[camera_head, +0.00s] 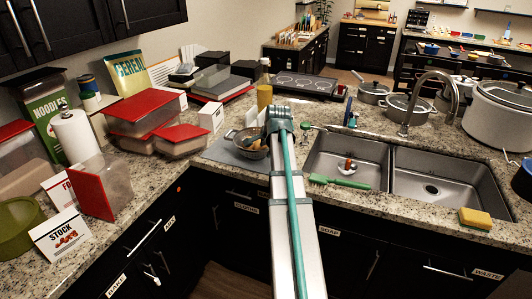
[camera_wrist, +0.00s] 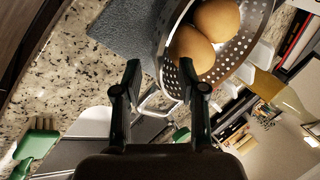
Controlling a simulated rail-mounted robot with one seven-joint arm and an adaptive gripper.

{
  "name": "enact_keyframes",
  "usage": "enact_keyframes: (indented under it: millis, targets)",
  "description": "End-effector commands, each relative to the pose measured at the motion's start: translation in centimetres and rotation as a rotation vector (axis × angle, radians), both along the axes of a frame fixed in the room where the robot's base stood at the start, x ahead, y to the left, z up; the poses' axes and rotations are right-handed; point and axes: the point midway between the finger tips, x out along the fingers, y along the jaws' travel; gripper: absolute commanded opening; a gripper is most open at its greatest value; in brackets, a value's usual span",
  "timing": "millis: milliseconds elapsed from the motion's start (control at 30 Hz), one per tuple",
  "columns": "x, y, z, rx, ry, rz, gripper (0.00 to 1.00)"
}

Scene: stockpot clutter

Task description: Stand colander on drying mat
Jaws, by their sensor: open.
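The colander (camera_head: 238,134) is a perforated metal bowl at the counter's inner corner, partly hidden by my arm in the head view. It holds brown, rounded items. In the wrist view the colander (camera_wrist: 240,48) fills the upper right, with two of these items visible. The grey drying mat (camera_head: 217,153) lies flat on the counter. The colander overlaps it in both views; its exact contact with the mat is hidden. The mat (camera_wrist: 128,30) also shows at the wrist view's top. My gripper (camera_wrist: 160,68) is open, its fingertips apart beside the colander's rim.
A double sink (camera_head: 345,160) lies right of my arm, with a green brush (camera_head: 340,182) on its front edge. A yellow bottle (camera_head: 264,97) stands behind the colander. Pots (camera_head: 372,93) stand behind the sink.

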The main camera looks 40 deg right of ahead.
Motion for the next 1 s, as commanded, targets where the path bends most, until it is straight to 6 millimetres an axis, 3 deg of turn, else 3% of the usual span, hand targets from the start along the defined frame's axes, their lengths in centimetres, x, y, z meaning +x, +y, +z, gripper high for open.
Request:
enact_keyframes:
  millis: [400, 633, 1000]
  targets:
    - [-3.2, 1.4, 5.8, -0.001, -0.002, -0.001, 0.41]
    - [-3.9, 1.8, 7.1, 0.000, 0.000, -0.001, 0.41]
    - [-3.9, 1.8, 7.2, 0.000, 0.001, 0.000, 0.41]
